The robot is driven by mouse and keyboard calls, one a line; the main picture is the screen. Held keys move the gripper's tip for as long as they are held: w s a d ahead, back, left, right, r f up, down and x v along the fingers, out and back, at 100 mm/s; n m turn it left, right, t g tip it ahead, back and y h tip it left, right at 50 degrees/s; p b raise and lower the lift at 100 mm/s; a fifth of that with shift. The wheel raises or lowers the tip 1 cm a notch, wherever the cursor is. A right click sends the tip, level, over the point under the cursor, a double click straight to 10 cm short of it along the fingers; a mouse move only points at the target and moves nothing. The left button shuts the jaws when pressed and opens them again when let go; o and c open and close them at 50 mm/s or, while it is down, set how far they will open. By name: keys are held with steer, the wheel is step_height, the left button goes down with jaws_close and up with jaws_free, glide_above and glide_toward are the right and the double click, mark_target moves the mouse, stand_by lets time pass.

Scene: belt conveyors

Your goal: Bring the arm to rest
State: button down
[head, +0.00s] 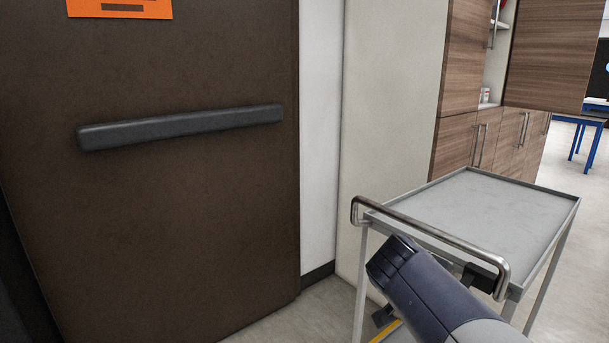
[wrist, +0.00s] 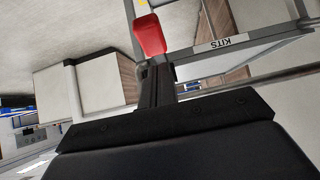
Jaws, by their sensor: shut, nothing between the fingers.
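My gripper (wrist: 150,36) shows in the wrist view as a dark body with a narrow black finger section and a red tip. It is shut and holds nothing. In the head view my blue-grey arm reaches in from the bottom right, in front of a grey cart (head: 490,205). The fingertips cannot be made out there. The cart also shows in the wrist view, with a label reading KITS (wrist: 224,41) on its edge, close beside the red tip. I cannot tell whether the tip touches the cart.
A dark brown door (head: 180,210) with a grey push bar (head: 185,127) fills the left. The cart's metal handle (head: 435,240) is close to my arm. Wood-fronted cabinets (head: 515,130) and a blue-legged table (head: 585,125) stand behind. The cart's top is bare.

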steer(key=shift+r+p, duration=0.25)
steer(key=shift+p, duration=0.3)
steer(key=shift+f+b, duration=0.2)
steer(key=shift+b, duration=0.15)
steer(key=shift+f+b, duration=0.3)
steer(key=shift+b, duration=0.95)
steer(key=b, duration=0.3)
steer(key=shift+s+a+t+h, duration=0.15)
steer(key=shift+a+t+h, duration=0.2)
steer(key=shift+t+h, duration=0.05)
steer(key=shift+s+a+r+b, duration=0.1)
steer(key=shift+a+b, duration=0.05)
steer(key=shift+b, duration=0.85)
